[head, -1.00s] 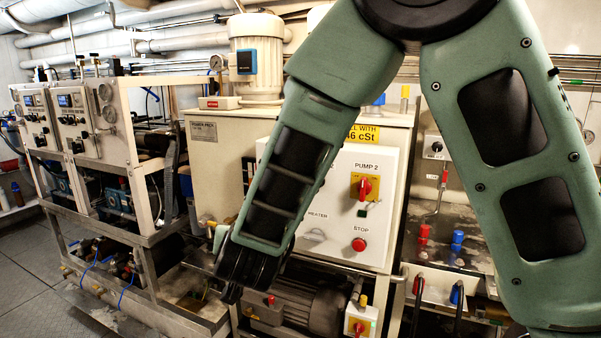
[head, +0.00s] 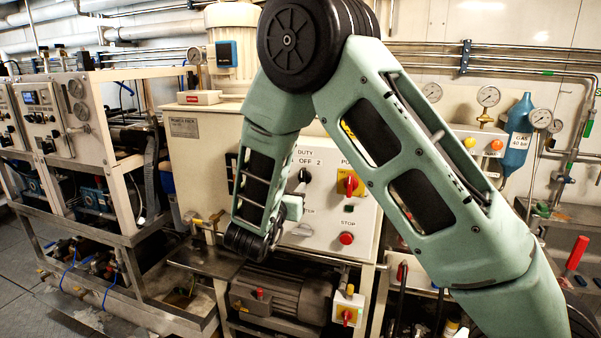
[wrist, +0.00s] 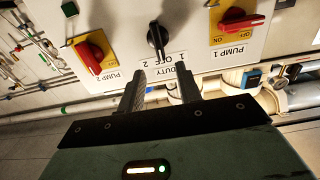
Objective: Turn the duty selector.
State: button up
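The duty selector (wrist: 157,38) is a black rotary knob on a white panel, under a "DUTY 1 OFF 2" label that appears inverted in the wrist view. In the head view the selector (head: 302,178) shows just right of my forearm. I cannot tell for sure which mark it points at. My gripper (wrist: 160,72) is open and empty, its two dark fingers apart. The fingers are directed at the panel near the DUTY label, with the knob beyond them and roughly centred between them. They appear apart from the knob. In the head view the fingers are hidden behind my arm.
Red-on-yellow PUMP 2 (wrist: 90,54) and PUMP 1 (wrist: 237,27) switches flank the selector closely. A red stop button (head: 346,238) sits lower on the panel. A motor (head: 280,293) lies below the cabinet. A white-framed machine rack (head: 100,150) stands at the left.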

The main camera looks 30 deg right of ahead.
aim_at(302, 175)
jog(key=p+x, duration=0.2)
jog(key=x, duration=0.6)
jog(key=shift+d, duration=0.1)
grip_shut()
